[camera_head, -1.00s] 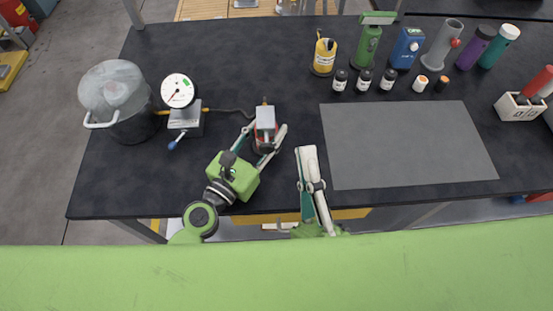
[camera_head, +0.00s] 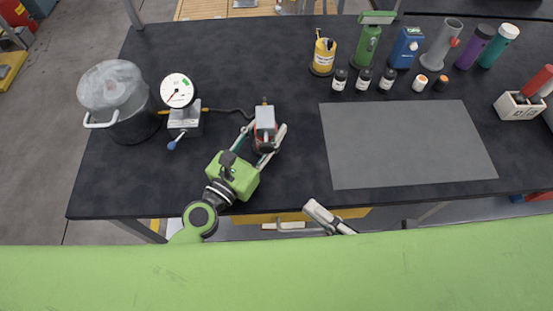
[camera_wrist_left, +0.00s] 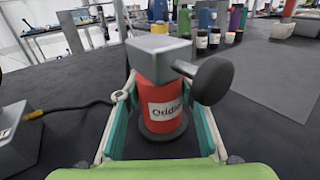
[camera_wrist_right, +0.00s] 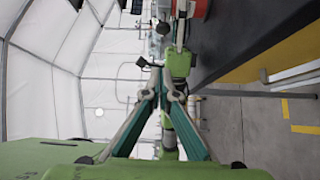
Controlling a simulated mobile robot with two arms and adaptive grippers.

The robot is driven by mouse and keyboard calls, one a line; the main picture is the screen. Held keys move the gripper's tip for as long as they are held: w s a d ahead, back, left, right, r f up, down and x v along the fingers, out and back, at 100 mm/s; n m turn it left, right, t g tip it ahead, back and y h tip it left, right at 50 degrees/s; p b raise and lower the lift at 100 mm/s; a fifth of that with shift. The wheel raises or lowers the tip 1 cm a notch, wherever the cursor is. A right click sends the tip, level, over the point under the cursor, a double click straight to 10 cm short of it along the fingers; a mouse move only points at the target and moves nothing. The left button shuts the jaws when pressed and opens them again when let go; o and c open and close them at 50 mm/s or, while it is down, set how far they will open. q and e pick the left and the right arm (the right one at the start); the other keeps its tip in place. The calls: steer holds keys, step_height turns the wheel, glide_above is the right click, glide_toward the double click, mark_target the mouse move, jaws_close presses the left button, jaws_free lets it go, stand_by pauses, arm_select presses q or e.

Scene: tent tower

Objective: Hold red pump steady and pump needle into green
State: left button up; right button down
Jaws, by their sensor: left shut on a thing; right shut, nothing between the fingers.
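The red pump (camera_head: 266,140) stands on the black table, with a grey block head and a lever ending in a dark knob (camera_wrist_left: 212,81). My left gripper (camera_head: 264,132) is shut around its red body, one finger on each side; the left wrist view shows the pump (camera_wrist_left: 160,96) upright between them.
A metal block with a blue-tipped lever (camera_head: 186,118) sits under the gauge, with a hose running toward the pump. A grey mat (camera_head: 405,145) is at right. Bottles and coloured devices line the back. Table between pump and mat is clear.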

steer(key=shift+d+f, duration=0.1)
stand_by(0.3)
glide_toward(261, 151)
steer(key=a, duration=0.4)
steer(key=shift+w, duration=2.05)
steer(key=shift+w, duration=1.6)
